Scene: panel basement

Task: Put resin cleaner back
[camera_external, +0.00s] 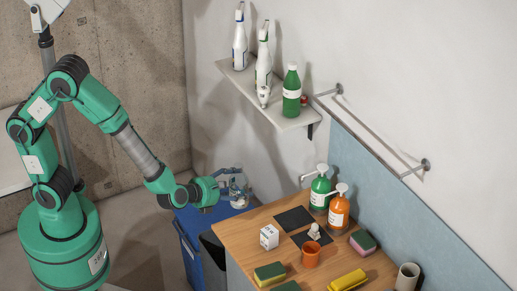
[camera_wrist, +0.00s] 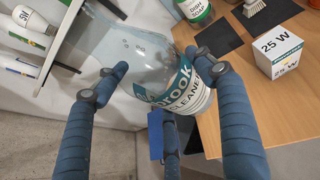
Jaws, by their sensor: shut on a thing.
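The cleaner bottle (camera_wrist: 180,92) is clear, with a white and teal label on which "CLEANER" can be read. My gripper (camera_wrist: 158,68) is shut around its body, one finger on each side. In the external view the bottle (camera_external: 239,190) is held by my gripper (camera_external: 226,177), just off the left back corner of the wooden counter. Part of it is hidden by the fingers. Two empty-looking dark square mats lie on the counter: the back-left mat (camera_external: 294,219) is bare, and the front one (camera_external: 304,239) has a small brush (camera_external: 314,231) at its edge.
A wall shelf (camera_external: 240,77) holds white bottles (camera_external: 263,68) and a green bottle (camera_external: 291,90). A blue bin (camera_external: 190,245) stands below my gripper.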

